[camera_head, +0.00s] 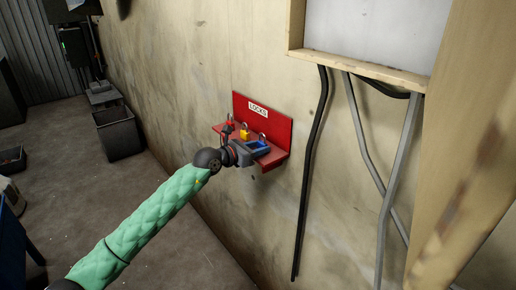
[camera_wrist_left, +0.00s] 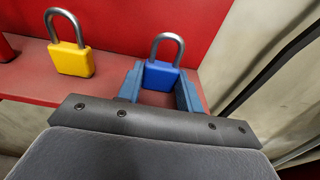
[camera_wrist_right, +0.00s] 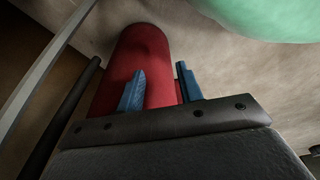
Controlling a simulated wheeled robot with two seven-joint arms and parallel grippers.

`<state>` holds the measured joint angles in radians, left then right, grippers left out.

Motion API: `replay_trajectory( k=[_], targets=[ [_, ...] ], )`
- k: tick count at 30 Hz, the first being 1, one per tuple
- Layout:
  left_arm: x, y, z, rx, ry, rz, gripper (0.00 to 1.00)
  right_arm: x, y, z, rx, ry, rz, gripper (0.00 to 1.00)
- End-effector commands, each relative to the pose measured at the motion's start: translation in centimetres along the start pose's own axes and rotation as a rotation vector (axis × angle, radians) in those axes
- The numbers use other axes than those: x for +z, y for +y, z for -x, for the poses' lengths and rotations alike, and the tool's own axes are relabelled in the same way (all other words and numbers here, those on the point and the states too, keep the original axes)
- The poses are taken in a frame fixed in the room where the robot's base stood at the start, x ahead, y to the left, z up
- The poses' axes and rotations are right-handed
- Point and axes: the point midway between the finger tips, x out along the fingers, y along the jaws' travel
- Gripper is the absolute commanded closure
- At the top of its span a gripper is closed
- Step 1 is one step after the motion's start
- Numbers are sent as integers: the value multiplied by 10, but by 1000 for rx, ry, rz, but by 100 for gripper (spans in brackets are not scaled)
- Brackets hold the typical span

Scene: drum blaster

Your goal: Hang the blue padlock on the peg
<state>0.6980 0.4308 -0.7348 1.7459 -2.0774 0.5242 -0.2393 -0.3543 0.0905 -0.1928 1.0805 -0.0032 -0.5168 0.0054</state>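The blue padlock (camera_wrist_left: 160,76) stands upright on the red shelf (camera_wrist_left: 108,90), with its grey shackle up, in the left wrist view. My left gripper (camera_wrist_left: 161,88) is open, with one blue finger on each side of the padlock body. The gaps are small, and I cannot tell whether the fingers touch it. In the head view my left gripper (camera_head: 256,148) is at the shelf's front, partly hiding the padlock. My right gripper (camera_wrist_right: 160,88) is open with nothing between its fingers; it is outside the head view. I cannot make out a peg.
A yellow padlock (camera_wrist_left: 72,58) stands left of the blue one, and a red padlock (camera_head: 229,124) is farther left. The red board (camera_head: 275,124) labelled LOCKS backs the shelf. Dark cables (camera_head: 312,165) hang to its right. A red cylinder (camera_wrist_right: 138,60) is beyond my right gripper.

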Motion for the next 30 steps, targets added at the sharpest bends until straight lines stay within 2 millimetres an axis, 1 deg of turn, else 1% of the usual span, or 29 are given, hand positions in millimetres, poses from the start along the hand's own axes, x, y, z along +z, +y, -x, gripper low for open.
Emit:
replay_trajectory(
  k=[5, 12, 17, 20, 30],
  targets=[
    [3, 0, 0, 0, 0, 0, 82, -3, 1, 1, 1, 1, 0, 64],
    [12, 0, 2, 0, -1, 0, 82, -4, 1, 6, 1, 2, 0, 64],
    [13, 0, 3, 0, 0, 0, 82, -3, 1, 7, 1, 3, 1, 64],
    [11, 0, 8, 1, 1, 0, 82, -1, 1, 7, 1, 1, 1, 64],
    [8, 0, 36, 1, 1, 0, 82, 3, 1, 6, 1, -2, 1, 64]
  ],
)
